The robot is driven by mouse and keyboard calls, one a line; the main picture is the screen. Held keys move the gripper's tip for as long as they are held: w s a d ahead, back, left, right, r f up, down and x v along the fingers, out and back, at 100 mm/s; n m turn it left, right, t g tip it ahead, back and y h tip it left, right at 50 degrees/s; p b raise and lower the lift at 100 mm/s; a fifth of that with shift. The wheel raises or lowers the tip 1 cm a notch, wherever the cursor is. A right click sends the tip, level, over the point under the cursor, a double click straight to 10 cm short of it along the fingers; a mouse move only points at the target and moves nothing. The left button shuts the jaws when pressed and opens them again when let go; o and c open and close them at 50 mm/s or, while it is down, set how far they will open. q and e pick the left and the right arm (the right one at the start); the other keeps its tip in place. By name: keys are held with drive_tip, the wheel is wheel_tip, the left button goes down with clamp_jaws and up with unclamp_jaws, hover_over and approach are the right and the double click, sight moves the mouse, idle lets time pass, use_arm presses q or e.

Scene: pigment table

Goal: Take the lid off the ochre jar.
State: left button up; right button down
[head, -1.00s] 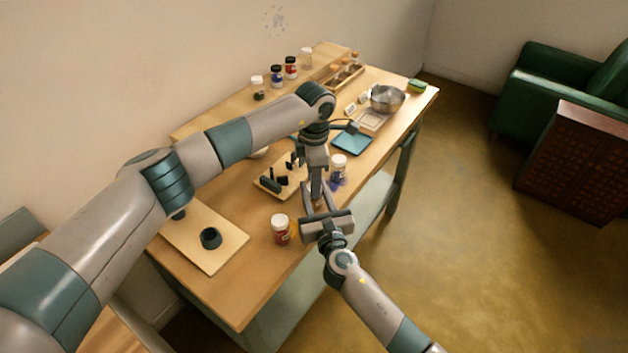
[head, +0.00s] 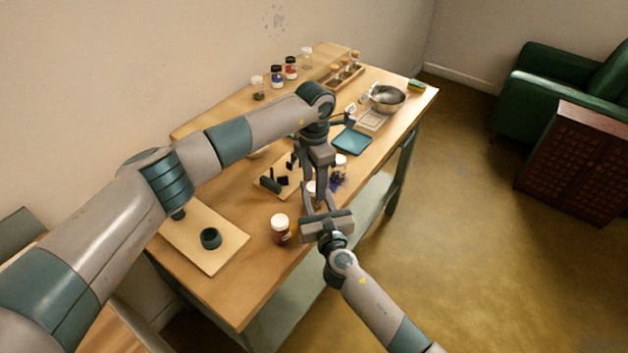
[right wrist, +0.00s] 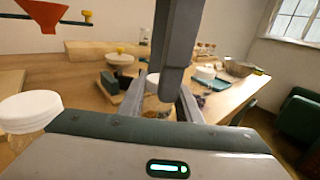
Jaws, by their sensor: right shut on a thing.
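The ochre jar stands near the table's front edge, between the fingers of my right gripper (head: 320,196), which is shut on it. In the right wrist view its brownish body (right wrist: 155,108) shows between the fingers, under a white lid (right wrist: 152,80). In the head view the lid (head: 311,186) shows beside my left gripper, and most of the jar is hidden. My left gripper (head: 322,190) points down at the jar from above. The wrist view shows it as a grey upright in front of the lid. I cannot tell whether its jaws are open or touch the lid.
Another white-lidded jar (head: 340,163) stands close behind on the right, by a purple patch. A board with black pieces (head: 268,181) is behind. A blue tray (head: 352,141) and metal bowl (head: 387,98) lie farther back.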

use_arm(q)
drive_tip(key=shift+r, duration=0.1)
drive_tip(key=shift+r, duration=2.15)
use_arm(e)
drive_tip(key=shift+f, duration=0.1)
use_arm(q)
drive_tip(key=shift+c, duration=0.4)
drive_tip(key=shift+r+m, duration=1.7)
drive_tip(key=shift+r, duration=0.05)
drive_tip(key=shift+f, duration=0.1)
drive_tip(key=shift+f, duration=3.95)
drive_tip(key=shift+c, duration=0.4)
